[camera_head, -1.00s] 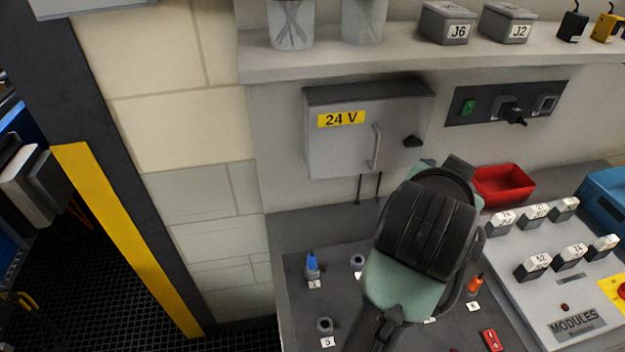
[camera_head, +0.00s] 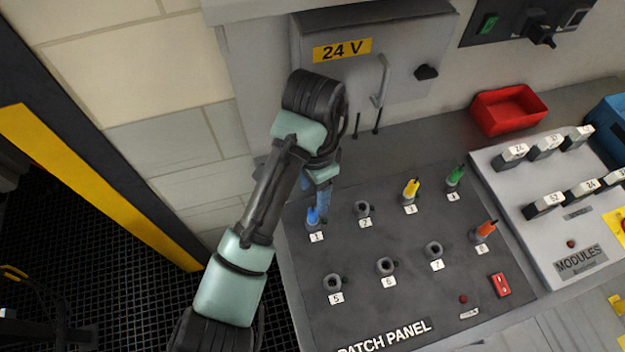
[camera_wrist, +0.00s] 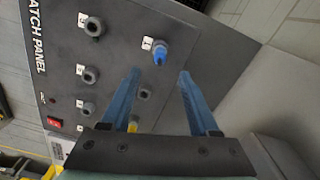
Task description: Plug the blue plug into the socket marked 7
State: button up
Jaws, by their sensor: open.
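The blue plug (camera_head: 313,216) stands upright in the socket marked 1 at the back left of the patch panel (camera_head: 375,310). My gripper (camera_head: 323,195) is open, with its blue fingers pointing down close to the plug. In the wrist view the blue plug (camera_wrist: 160,52) shows just beyond the fingertips of my gripper (camera_wrist: 159,73), roughly centred between them. I see no contact. The socket marked 7 (camera_head: 433,250) is empty, in the front row between 6 and the socket marked 8. It appears in the wrist view near the left finger (camera_wrist: 88,108).
Empty sockets 2 (camera_head: 362,210), 5 (camera_head: 333,283) and 6 (camera_head: 386,266) share the panel. A yellow plug (camera_head: 411,188), a green plug (camera_head: 455,176) and an orange plug (camera_head: 486,230) stand to the right. A red switch (camera_head: 500,285) sits front right. The 24 V cabinet (camera_head: 375,50) is behind.

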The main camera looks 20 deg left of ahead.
aim_at(313, 210)
notch_tip(313, 210, down, 6)
jog(key=b, duration=0.3)
jog(key=shift+s+d+f, duration=0.1)
jog(key=shift+f+p, duration=0.35)
jog(key=shift+f, duration=0.6)
jog(key=shift+c, duration=0.3)
grip_shut()
jog(key=shift+r, duration=0.2)
jog(key=shift+r+p, duration=0.35)
jog(key=shift+p, duration=0.25)
jog(key=shift+r+p, duration=1.1)
jog(key=shift+p, duration=0.2)
